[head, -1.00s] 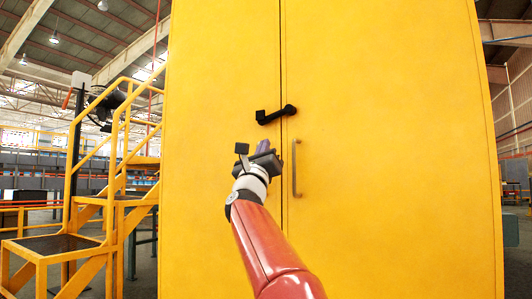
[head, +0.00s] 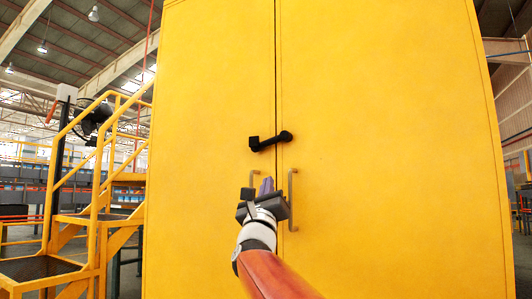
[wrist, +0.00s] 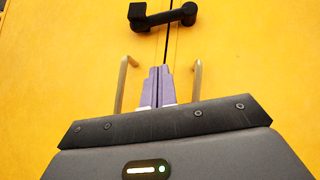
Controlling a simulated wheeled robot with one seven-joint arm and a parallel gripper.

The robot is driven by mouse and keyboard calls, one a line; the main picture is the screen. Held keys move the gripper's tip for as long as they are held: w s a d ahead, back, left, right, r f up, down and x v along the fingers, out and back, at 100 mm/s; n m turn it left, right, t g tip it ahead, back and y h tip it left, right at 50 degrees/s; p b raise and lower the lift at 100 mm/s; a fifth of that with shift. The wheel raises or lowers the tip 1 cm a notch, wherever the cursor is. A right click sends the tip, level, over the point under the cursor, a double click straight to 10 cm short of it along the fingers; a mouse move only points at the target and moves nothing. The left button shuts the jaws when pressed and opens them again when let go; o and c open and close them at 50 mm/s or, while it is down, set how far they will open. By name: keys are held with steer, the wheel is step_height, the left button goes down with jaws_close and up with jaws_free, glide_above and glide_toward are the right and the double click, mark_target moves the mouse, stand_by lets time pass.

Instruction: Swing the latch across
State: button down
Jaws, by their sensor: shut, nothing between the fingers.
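The black latch (head: 270,141) lies nearly level across the seam between the two yellow doors. Its round pivot is on the right door, and its block-shaped end is on the left door, slightly lower. It also shows at the top of the wrist view (wrist: 163,16). My gripper (head: 266,184) is below the latch, apart from it, with its purple fingers pointing up toward it. In the wrist view the fingers (wrist: 158,86) are together and empty, in front of the seam between the door handles.
The tall yellow cabinet (head: 390,120) fills the middle. Its right handle (head: 292,200) is beside my gripper, and its left handle (wrist: 122,84) is on the other side. Yellow stairs with railings (head: 98,225) stand at the left.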

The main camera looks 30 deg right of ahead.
mark_target(271, 142)
steer(key=p+x, duration=0.2)
steer(key=x, duration=0.4)
steer(key=shift+r+p, duration=0.2)
steer(key=shift+p, duration=0.1)
steer(key=shift+w+a+r+p, duration=0.15)
steer(key=shift+r+p, duration=0.2)
steer(key=shift+r, duration=0.2)
steer(key=shift+w+r+p, duration=0.15)
steer(key=shift+r+p, duration=0.2)
steer(key=shift+r, duration=0.25)
steer(key=shift+w+a+r+p, duration=0.2)
steer(key=shift+r+p, duration=0.15)
steer(key=shift+r, duration=0.25)
